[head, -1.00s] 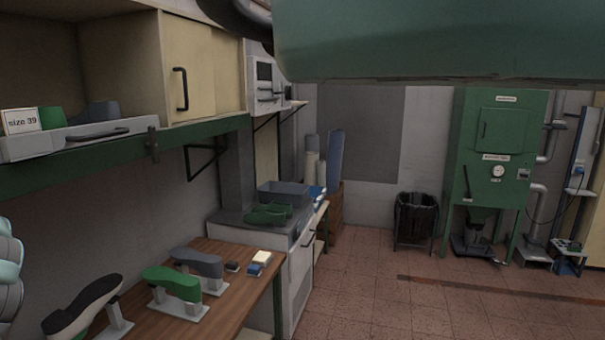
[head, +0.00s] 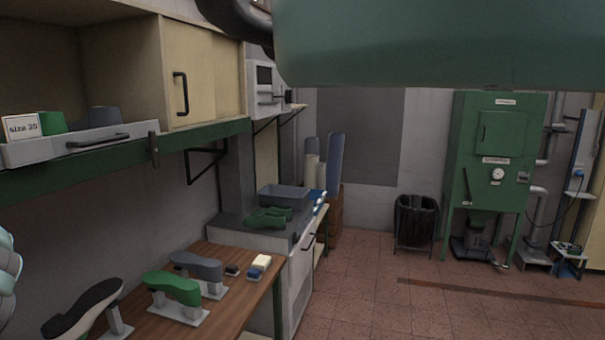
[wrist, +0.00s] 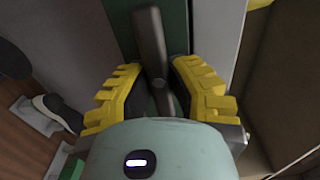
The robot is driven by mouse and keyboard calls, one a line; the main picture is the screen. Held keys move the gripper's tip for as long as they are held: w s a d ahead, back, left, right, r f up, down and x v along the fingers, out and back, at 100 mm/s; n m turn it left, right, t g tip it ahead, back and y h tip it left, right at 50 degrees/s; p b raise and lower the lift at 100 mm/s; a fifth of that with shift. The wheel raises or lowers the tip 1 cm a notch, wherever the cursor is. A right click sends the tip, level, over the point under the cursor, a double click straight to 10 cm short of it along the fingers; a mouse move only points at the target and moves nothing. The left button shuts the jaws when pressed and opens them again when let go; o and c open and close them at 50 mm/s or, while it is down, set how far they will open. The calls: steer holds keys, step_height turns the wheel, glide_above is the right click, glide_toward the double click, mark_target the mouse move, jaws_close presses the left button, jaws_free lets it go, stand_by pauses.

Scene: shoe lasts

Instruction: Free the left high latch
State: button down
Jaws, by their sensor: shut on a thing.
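In the wrist view, my gripper (wrist: 156,78) has its two yellow-and-black fingers on either side of a dark latch bar (wrist: 150,45) and is shut on it. The bar stands nearly upright in that picture, in front of a green rail (wrist: 175,25) and beside a pale grey panel. The lower part of the bar is between the fingers and partly hidden. In the head view, a dark latch (head: 154,150) shows on the green shelf rail at the right end of the grey tray (head: 80,143). My gripper is not visible there.
Shoe lasts on stands, including a green one (head: 174,287) and a grey one (head: 197,265), stand on the wooden bench (head: 235,300) below the shelf. A sliding-door cabinet (head: 205,80) sits above. The tiled floor at right is mostly clear.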

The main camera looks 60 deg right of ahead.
steer(key=shift+f, duration=0.1)
steer(key=c, duration=0.9)
jaws_free()
steer(key=shift+v, duration=3.7)
